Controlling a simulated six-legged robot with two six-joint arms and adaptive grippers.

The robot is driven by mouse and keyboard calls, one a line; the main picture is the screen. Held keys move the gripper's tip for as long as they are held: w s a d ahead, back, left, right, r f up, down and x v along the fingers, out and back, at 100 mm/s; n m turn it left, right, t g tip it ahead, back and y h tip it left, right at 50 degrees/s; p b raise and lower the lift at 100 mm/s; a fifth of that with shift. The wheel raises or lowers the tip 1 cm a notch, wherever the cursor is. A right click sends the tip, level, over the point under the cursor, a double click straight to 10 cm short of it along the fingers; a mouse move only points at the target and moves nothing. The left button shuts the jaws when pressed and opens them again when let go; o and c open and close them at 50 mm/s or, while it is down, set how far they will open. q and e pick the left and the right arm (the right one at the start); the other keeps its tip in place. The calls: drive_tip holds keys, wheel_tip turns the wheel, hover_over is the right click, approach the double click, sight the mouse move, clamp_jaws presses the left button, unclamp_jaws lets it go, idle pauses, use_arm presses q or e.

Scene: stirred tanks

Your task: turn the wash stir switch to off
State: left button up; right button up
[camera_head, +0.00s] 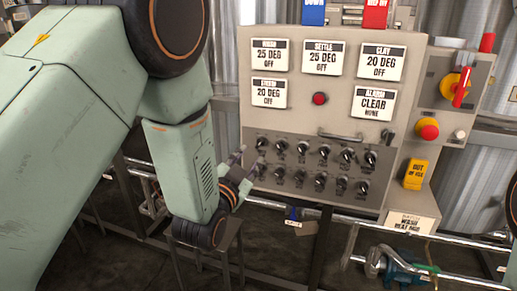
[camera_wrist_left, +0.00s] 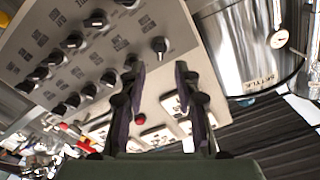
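The grey switch panel (camera_head: 315,168) carries two rows of black rotary switches, with labels too small to read, so I cannot tell which one is the wash stir switch. The upper row's left-end switch (camera_head: 261,143) is close to my left gripper (camera_head: 247,162). In the left wrist view this switch (camera_wrist_left: 159,45) lies between and beyond the fingertips of my left gripper (camera_wrist_left: 160,73). The fingers are apart and empty, with no visible contact. My right gripper is not in view.
A red button (camera_head: 319,98) and a horizontal handle (camera_head: 341,135) sit above the switches. Metal pipes (camera_head: 350,218) run below the panel. A steel tank (camera_wrist_left: 245,45) shows in the wrist view.

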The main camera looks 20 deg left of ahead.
sight(258, 145)
use_arm(q)
drive_tip(key=w, duration=0.7)
drive_tip(key=shift+b, duration=0.4)
drive_tip(key=shift+s+d+r, duration=0.1)
drive_tip(key=shift+d, duration=0.05)
drive_tip(key=shift+c, duration=0.2)
clamp_jaws()
